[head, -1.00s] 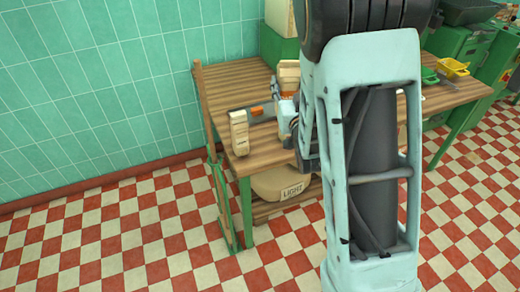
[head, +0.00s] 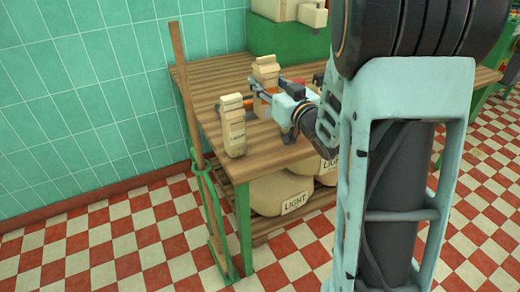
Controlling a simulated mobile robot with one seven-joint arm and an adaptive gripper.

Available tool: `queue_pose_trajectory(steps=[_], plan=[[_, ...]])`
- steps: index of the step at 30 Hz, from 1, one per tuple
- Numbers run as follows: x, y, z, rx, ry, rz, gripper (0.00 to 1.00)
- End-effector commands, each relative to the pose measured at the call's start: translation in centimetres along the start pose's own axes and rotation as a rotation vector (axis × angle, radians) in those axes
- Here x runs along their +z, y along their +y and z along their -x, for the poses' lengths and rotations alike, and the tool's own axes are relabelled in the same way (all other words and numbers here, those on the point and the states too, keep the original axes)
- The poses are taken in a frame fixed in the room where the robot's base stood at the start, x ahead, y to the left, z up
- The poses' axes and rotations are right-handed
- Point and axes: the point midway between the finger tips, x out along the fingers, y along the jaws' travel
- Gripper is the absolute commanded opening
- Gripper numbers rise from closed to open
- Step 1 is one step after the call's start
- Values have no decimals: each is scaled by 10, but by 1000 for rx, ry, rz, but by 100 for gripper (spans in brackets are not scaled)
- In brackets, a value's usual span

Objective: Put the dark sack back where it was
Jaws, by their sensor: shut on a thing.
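A small tan paper sack (head: 266,70) with a folded top stands upright at the tabletop's back. My gripper (head: 264,88) is shut on it, and its fingers cover part of the sack's front. Whether the sack touches the table is hidden. A second tan sack (head: 233,126) stands upright near the table's left front corner, apart from my gripper; its print is too small to read. No sack of dark colour shows.
The wooden table (head: 200,82) stands by the tiled wall. Large sacks marked LIGHT (head: 275,192) lie on its lower shelf. A long wooden handle in a green frame (head: 212,215) leans at its left end.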

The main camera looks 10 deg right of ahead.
Motion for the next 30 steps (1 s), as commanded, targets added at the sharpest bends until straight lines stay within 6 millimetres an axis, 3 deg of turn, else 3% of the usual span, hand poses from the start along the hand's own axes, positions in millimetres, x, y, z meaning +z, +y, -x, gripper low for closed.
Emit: queue_pose_trajectory(steps=[12,17,25,30], plan=[[62,0,1,-8,-7,3,9],[71,1,1,-7,-5,4,9],[105,0,1,-8,-7,4,9],[104,1,1,-8,-2,5,9]])
